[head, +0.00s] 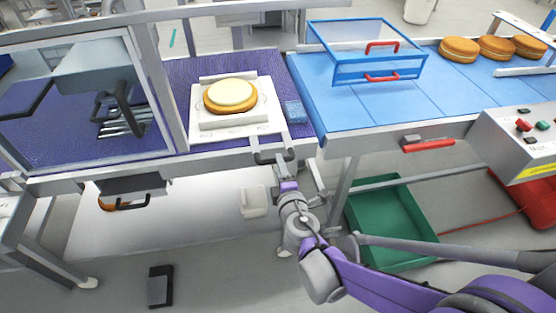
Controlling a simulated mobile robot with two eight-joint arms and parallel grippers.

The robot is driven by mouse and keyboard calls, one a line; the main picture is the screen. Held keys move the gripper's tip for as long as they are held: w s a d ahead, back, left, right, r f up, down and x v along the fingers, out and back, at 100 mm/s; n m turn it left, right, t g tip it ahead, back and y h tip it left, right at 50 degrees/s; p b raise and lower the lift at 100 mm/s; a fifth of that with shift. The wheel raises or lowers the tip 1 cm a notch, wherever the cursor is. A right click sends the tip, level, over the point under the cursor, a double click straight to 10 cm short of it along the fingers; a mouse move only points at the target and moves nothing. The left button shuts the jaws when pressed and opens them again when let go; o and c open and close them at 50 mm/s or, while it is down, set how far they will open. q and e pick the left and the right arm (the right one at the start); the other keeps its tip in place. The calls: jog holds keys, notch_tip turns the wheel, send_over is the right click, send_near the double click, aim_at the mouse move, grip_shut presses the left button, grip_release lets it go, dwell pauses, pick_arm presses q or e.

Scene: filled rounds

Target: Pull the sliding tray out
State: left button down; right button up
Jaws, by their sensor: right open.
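The white sliding tray (207,125) lies on the purple ribbed bed, with a round cream-topped cake (231,93) on it. A dark grey bar handle (268,158) sits at the front edge, below the tray's right corner. My right gripper (283,172) reaches up from below and is at the handle's right end. It is open; I cannot tell whether its fingers are around the handle or just beside it. My left gripper is not in view.
A blue table (370,105) with a clear blue-framed guard (350,68) with red handles stands right of the tray. A green crate (390,205) is on the floor below. A control box (520,140) is at the right. A clear-sided cabinet with metal posts borders the left.

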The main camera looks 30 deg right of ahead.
jog(key=p+v, duration=0.1)
jog(key=v, duration=0.5)
jog(key=shift+s, duration=0.35)
jog(key=shift+r, duration=0.1)
jog(key=s+d+f+m+g+p, duration=0.25)
jog(key=s+m+g, duration=0.35)
jog(key=m, duration=0.4)
jog(key=s+a+m+g+y+p, duration=0.1)
jog(key=s+a+m+g+y, duration=0.2)
jog(key=s+a, duration=0.3)
jog(key=shift+s+a+m+g+y+p, duration=0.35)
jog(key=shift+a+m+y, duration=0.25)
jog(key=shift+a+m, duration=0.45)
jog(key=shift+a, duration=0.1)
